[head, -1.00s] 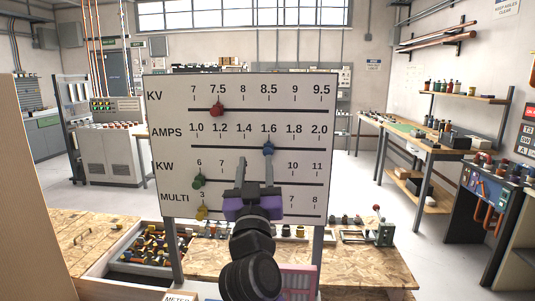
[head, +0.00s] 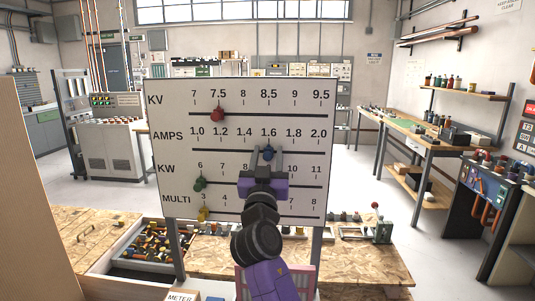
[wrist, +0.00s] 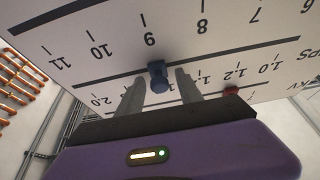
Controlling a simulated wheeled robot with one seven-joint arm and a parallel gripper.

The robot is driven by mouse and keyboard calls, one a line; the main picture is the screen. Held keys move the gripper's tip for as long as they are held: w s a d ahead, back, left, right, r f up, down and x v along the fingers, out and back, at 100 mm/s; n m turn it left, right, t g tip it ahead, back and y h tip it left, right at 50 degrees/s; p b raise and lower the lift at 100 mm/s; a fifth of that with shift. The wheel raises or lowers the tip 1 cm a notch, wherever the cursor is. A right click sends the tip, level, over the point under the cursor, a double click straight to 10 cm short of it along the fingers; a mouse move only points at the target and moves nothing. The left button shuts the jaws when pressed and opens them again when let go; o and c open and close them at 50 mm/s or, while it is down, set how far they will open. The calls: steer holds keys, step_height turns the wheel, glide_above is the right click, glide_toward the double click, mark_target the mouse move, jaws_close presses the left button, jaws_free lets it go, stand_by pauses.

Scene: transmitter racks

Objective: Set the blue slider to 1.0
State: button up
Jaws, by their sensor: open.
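The blue slider (head: 268,153) sits on the AMPS track of the white panel (head: 180,150), at about the 1.6 mark. My gripper (head: 263,158) is open, with one finger on each side of the blue slider and a small gap showing. In the wrist view the blue slider (wrist: 158,77) stands between the two open fingers (wrist: 160,90), nearer the left one. The AMPS scale runs from 1.0 at the left to 2.0 at the right in the head view. The track left of the slider is clear.
The red slider (head: 218,114) is on the KV track above, near 7.5. The green slider (head: 200,183) is on the KW track near 6, and the yellow slider (head: 203,214) on the MULTI track near 3. A wooden bench (head: 360,265) stands behind the panel.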

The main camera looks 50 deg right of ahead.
steer(key=shift+c, duration=0.4)
jaws_close()
stand_by(0.9)
